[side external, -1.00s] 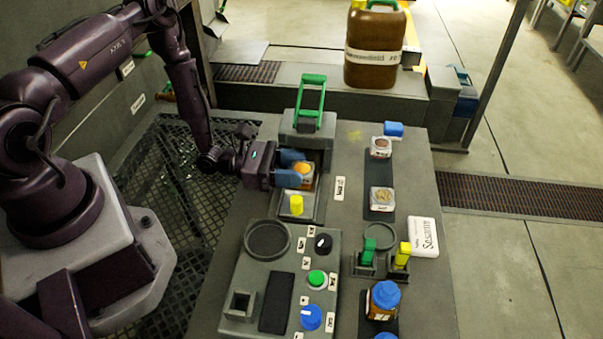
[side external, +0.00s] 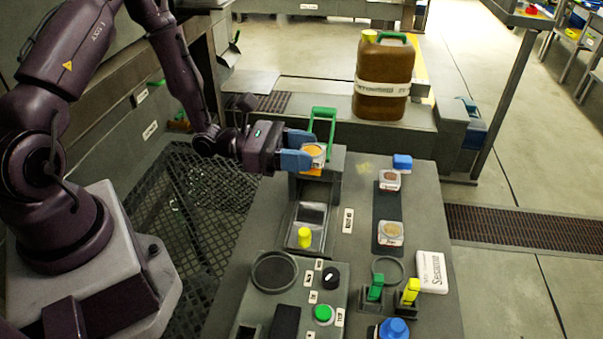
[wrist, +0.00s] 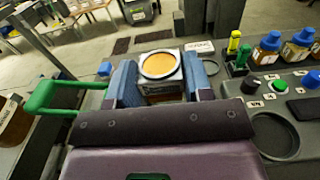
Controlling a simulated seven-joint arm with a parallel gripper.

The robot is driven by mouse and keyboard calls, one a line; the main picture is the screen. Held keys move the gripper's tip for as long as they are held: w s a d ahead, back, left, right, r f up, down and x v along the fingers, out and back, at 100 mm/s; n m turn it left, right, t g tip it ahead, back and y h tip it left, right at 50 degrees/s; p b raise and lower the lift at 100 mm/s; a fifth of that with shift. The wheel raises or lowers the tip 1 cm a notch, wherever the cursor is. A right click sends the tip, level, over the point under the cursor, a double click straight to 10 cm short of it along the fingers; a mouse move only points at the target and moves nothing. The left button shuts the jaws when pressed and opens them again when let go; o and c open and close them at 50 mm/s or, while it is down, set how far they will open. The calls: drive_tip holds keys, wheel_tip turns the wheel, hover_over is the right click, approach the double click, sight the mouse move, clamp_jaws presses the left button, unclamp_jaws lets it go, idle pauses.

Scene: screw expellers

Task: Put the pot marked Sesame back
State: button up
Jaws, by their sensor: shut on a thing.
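A pot with orange contents (side external: 313,152) is held between the blue fingers of my gripper (side external: 299,158), raised above the grey bay (side external: 308,215). In the wrist view the pot (wrist: 160,68) sits upright between the fingers (wrist: 158,88), open on top; its label cannot be read. A white plaque reading Sesame (side external: 432,272) lies at the table's right side, next to an empty round ring (side external: 385,270). Two other small open pots, one with brown contents (side external: 390,180) and one with pale contents (side external: 390,233), stand on a dark strip.
A green handle (side external: 322,122) stands right behind the held pot. Green (side external: 376,287) and yellow (side external: 411,291) levers stand by the ring. A blue-lidded jar (side external: 393,329) is at front. A big brown canister (side external: 384,78) stands behind.

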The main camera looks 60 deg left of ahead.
wheel_tip(320, 180, up, 5)
drive_tip(key=shift+r, duration=0.1)
drive_tip(key=w+a+n+t+y, duration=0.2)
wheel_tip(320, 180, up, 11)
drive_tip(key=n+t+y, duration=0.2)
drive_tip(key=n+y, duration=0.2)
drive_tip(key=y, duration=0.2)
hover_over(301, 148)
drive_tip(key=w+a, duration=0.3)
drive_tip(key=shift+w+f, duration=0.15)
drive_tip(key=shift+f, duration=0.05)
drive_tip(key=shift+a, duration=0.15)
